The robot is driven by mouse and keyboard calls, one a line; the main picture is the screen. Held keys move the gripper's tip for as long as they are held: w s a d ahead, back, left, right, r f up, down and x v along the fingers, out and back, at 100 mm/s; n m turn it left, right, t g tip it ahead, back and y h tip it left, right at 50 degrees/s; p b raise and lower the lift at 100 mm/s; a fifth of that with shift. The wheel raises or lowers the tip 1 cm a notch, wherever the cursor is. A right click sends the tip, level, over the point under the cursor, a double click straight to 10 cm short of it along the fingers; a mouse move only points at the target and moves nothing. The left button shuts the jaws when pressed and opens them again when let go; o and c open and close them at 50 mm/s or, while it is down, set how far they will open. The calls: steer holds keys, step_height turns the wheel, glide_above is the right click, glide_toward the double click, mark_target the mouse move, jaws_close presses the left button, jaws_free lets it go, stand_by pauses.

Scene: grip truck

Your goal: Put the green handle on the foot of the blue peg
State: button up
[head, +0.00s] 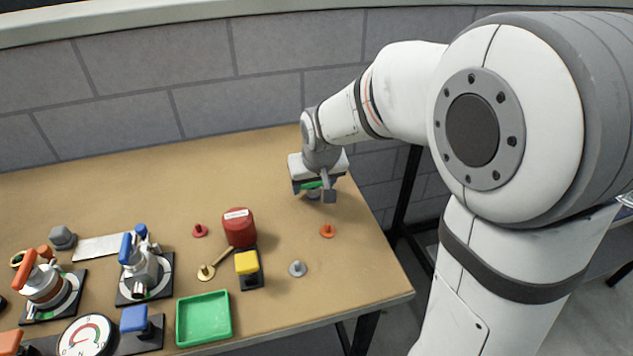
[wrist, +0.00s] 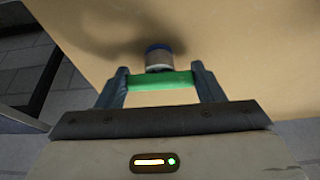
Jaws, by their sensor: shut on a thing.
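My gripper (head: 318,192) is low over the far right part of the table. It is shut on the green handle (wrist: 160,82), a bar lying crosswise between the two fingers in the wrist view. The handle shows as a small green strip (head: 312,185) in the head view. Just beyond the handle in the wrist view is a short pale grey cylinder with a blue end (wrist: 158,58), apparently the blue peg. The handle overlaps its near edge; I cannot tell whether they touch. In the head view the gripper mostly hides this spot.
Small red (head: 200,231), brass (head: 206,272), grey (head: 298,268) and orange (head: 327,231) pegs stand on the table (head: 150,190). A red canister (head: 239,228), yellow-topped block (head: 247,264) and green tray (head: 204,318) stand nearer the middle. Valves and a gauge (head: 85,338) crowd the left.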

steer(key=shift+f, duration=0.2)
steer(key=o, duration=1.1)
steer(key=shift+o, duration=0.3)
steer(key=shift+o, duration=1.1)
steer(key=shift+r, duration=0.15)
steer(key=shift+r+p, duration=2.6)
steer(key=shift+r, duration=1.05)
steer(key=shift+s+f, duration=0.1)
